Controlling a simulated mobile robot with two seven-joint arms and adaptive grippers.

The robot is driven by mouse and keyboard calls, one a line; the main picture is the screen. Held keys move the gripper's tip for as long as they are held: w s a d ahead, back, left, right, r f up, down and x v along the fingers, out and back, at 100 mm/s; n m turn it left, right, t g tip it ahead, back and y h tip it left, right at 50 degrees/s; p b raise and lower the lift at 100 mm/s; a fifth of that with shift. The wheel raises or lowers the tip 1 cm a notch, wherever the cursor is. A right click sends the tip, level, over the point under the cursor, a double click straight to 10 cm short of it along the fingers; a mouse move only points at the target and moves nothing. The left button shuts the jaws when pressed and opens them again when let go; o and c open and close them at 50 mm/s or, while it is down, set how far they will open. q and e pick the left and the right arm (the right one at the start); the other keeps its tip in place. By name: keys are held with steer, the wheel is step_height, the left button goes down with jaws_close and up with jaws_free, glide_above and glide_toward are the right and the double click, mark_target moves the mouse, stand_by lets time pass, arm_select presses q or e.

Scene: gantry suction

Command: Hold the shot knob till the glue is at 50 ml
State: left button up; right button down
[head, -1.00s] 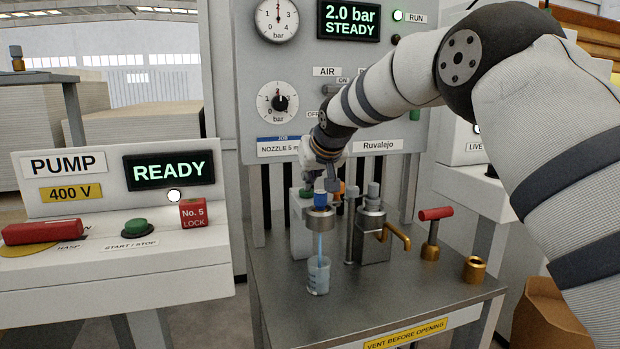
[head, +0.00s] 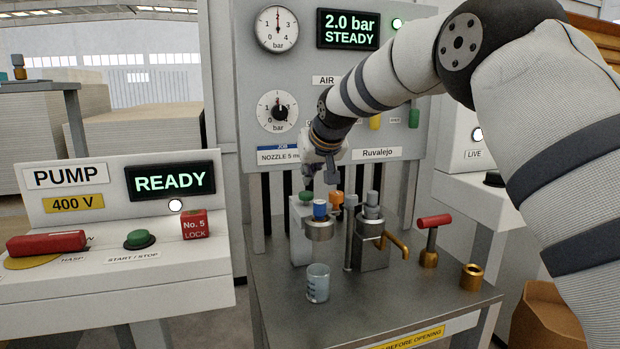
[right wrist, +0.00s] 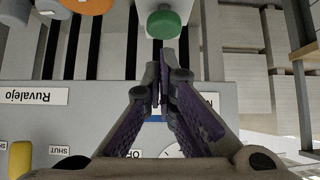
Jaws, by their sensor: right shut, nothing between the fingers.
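A small clear beaker (head: 318,284) with marks on its side stands on the steel bench below the nozzle head (head: 319,231). It holds some pale glue, but the level against the marks is too small to read. No stream falls into it. A blue knob (head: 320,209), a green knob (head: 306,197) and an orange knob (head: 337,199) sit on top of the dispenser; I cannot tell by a label which is the shot knob. My right gripper (head: 322,182) is shut and empty above these knobs. The green knob also shows beyond its fingertips (right wrist: 163,23). My left gripper is out of view.
A pressure panel reads 2.0 bar STEADY (head: 348,29). Right of the beaker are a steel pot with a brass spout (head: 396,244), a red-handled tool (head: 431,237) and a brass cup (head: 473,277). The pump console (head: 110,270) reads READY at left. The bench front is mostly clear.

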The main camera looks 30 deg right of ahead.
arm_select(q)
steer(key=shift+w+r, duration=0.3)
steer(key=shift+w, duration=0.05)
arm_select(e)
steer(key=v, duration=1)
steer(key=shift+r, duration=0.2)
stand_by(0.8)
